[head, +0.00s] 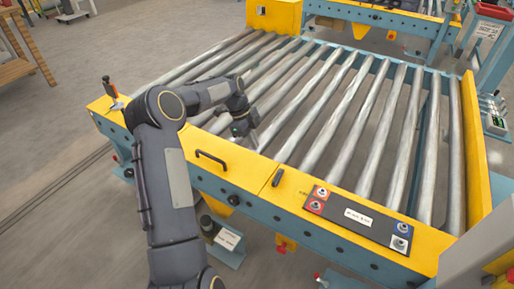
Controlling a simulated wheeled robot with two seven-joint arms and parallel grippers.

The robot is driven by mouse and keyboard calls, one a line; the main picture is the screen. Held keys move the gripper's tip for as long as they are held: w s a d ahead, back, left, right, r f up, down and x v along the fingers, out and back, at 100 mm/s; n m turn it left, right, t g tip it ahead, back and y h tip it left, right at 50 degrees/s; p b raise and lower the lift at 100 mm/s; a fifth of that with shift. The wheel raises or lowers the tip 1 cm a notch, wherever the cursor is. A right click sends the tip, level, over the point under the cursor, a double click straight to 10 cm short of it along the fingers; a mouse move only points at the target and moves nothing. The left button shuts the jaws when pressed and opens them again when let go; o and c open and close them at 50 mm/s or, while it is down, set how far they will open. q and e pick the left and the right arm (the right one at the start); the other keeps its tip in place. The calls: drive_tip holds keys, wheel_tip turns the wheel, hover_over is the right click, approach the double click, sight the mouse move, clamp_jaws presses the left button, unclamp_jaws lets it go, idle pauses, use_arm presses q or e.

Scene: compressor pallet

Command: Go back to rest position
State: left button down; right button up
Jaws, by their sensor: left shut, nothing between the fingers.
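My left arm reaches up from the bottom of the head view and bends right at the elbow. My left gripper (254,138) is over the near left part of the roller conveyor, pointing down close to the yellow front rail. It is shut and holds nothing. I cannot tell whether its tips touch a roller. The conveyor (330,110) has several bare metal rollers in a yellow and blue frame. My right gripper is not in view.
A control panel (358,217) with several buttons sits on the front rail (240,168), along with a black handle (211,160). A yellow block (274,15) stands at the far left corner. A red-topped stand (488,32) is at the right. Open floor (60,130) lies left.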

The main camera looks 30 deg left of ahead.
use_arm(q)
drive_tip(key=shift+r, duration=0.2)
idle(0.4)
drive_tip(key=s+d+r+n+t+y, duration=0.2)
drive_tip(key=s+d+r+n, duration=0.6)
drive_tip(key=s+d+r, duration=0.5)
drive_tip(key=s+d+n+t, duration=0.1)
drive_tip(key=s+d+n, duration=0.15)
drive_tip(key=s, duration=0.35)
drive_tip(key=s+d+n+t+h, duration=0.1)
drive_tip(key=s+d+n, duration=0.1)
drive_tip(key=s+n, duration=0.3)
drive_tip(key=s+d+n+t, duration=0.1)
drive_tip(key=s+d+n, duration=0.1)
drive_tip(key=s, duration=0.5)
wheel_tip(320, 180, up, 20)
drive_tip(key=p, duration=2)
drive_tip(key=shift+s+f, duration=0.15)
drive_tip(key=shift+f, duration=0.05)
drive_tip(key=shift+n, duration=0.35)
